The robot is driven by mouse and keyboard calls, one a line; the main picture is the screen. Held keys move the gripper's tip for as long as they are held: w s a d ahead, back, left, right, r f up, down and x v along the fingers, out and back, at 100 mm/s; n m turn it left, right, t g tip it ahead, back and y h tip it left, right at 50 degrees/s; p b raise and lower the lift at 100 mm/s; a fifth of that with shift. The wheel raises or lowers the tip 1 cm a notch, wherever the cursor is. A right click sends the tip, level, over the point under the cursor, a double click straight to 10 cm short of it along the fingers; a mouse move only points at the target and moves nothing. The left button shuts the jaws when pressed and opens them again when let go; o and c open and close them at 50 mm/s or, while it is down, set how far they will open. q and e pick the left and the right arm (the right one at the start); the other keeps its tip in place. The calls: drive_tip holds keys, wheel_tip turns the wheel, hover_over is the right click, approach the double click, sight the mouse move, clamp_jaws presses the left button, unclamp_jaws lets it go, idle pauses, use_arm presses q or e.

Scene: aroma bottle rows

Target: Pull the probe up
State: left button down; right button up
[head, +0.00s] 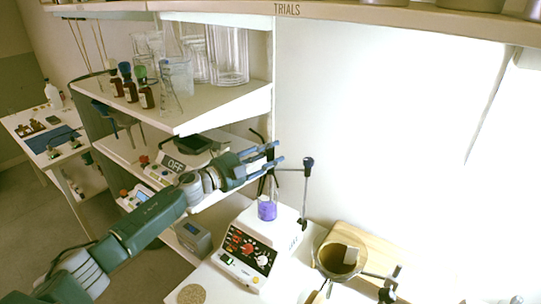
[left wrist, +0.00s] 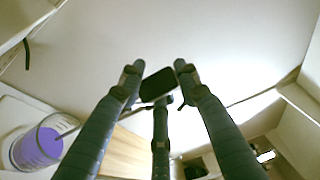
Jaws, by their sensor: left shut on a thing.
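My left gripper (head: 277,155) reaches in from the left, above the white hotplate stirrer (head: 247,252). Its fingers (left wrist: 158,78) are closed around a small black block, the probe's head (left wrist: 157,85), in the left wrist view. A thin rod runs from this head down to the glass beaker of purple liquid (left wrist: 38,147). The beaker also stands on the stirrer in the head view (head: 267,208). Whether the rod's tip is in the liquid is not clear. A stand with a black knob (head: 308,164) rises beside the beaker, its crossbar close to my fingers. My right gripper is out of view.
Shelves (head: 220,105) with glassware and small brown bottles (head: 131,91) stand behind and left of my arm. A device reading OFF (head: 174,164) sits on the lower shelf. A round brown-filled vessel (head: 340,258) in a ring stands right of the stirrer. The wall side is open.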

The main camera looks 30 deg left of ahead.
use_arm(q)
wheel_tip(320, 180, up, 3)
drive_tip(key=shift+f+p, duration=0.1)
drive_tip(key=shift+p, duration=0.4)
drive_tip(key=shift+f, duration=0.15)
drive_tip(key=c, duration=1.2)
unclamp_jaws()
drive_tip(key=shift+o, duration=0.2)
drive_tip(key=shift+s+a+f, duration=0.15)
drive_tip(key=shift+s+a, duration=0.1)
drive_tip(key=shift+s, duration=0.25)
drive_tip(key=v, duration=1.1)
